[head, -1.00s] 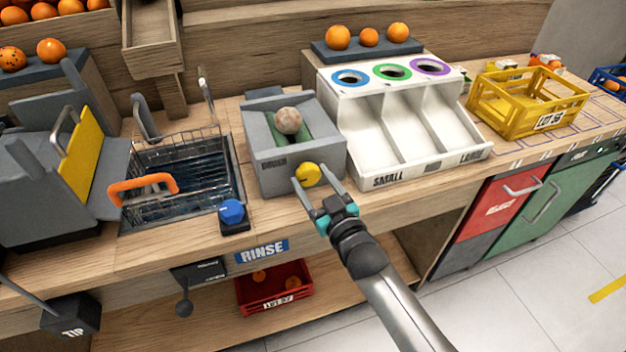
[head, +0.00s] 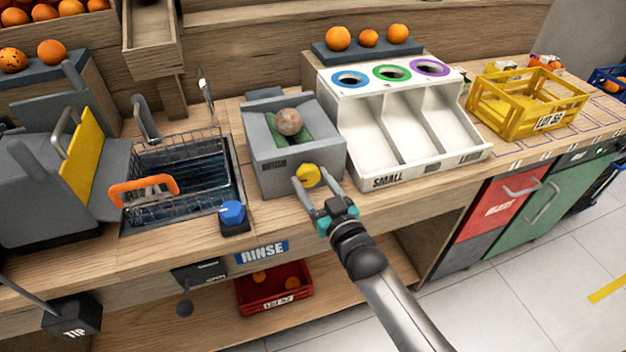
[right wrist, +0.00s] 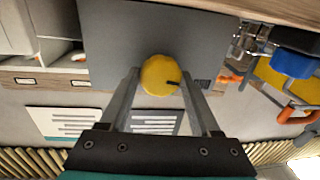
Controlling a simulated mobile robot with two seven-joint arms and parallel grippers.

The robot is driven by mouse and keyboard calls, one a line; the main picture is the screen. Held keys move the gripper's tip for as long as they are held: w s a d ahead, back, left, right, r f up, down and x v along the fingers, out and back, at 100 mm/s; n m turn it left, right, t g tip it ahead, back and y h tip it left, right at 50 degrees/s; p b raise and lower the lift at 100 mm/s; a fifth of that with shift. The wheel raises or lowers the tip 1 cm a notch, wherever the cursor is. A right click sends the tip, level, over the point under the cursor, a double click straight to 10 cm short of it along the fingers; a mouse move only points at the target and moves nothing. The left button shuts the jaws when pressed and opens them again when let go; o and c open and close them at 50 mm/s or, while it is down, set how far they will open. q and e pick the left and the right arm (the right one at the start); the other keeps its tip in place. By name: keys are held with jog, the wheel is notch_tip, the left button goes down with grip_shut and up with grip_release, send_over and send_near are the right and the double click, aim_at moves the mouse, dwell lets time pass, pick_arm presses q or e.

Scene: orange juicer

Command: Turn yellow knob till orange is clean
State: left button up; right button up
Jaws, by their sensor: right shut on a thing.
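The yellow knob (head: 308,175) sticks out of the front of a grey box-shaped machine (head: 264,159). My right gripper (head: 308,180) is shut on the knob, one finger on each side of it. In the right wrist view the knob (right wrist: 161,75) sits between the two fingertips and has a dark mark near its right edge. A round, dull greyish-brown orange (head: 289,122) rests on the green trough in the top of the machine. It does not look bright like the other oranges. My left gripper is not in view.
A sink with a wire basket and orange handle (head: 145,189) and a blue knob (head: 232,213) are to the left. A white sorter (head: 428,163) with coloured rings stands close on the right. A yellow crate (head: 549,121) is farther right.

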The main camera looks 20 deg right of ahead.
jog(key=m, duration=0.2)
jog(key=shift+m+p, duration=0.3)
jog(key=m, duration=0.3)
jog(key=shift+f+t, duration=0.1)
jog(key=shift+t, duration=0.2)
jog(key=m+h, duration=0.1)
jog(key=m, duration=0.4)
jog(key=shift+a+f, duration=0.1)
jog(key=shift+m+t, duration=0.3)
jog(key=shift+m, duration=0.2)
jog(key=o, duration=1.4)
jog(key=shift+c, duration=0.2)
jog(key=s+d+f+p, duration=0.1)
jog(key=s, duration=1.4)
jog(key=shift+d+f, duration=0.15)
jog(key=shift+f, duration=0.05)
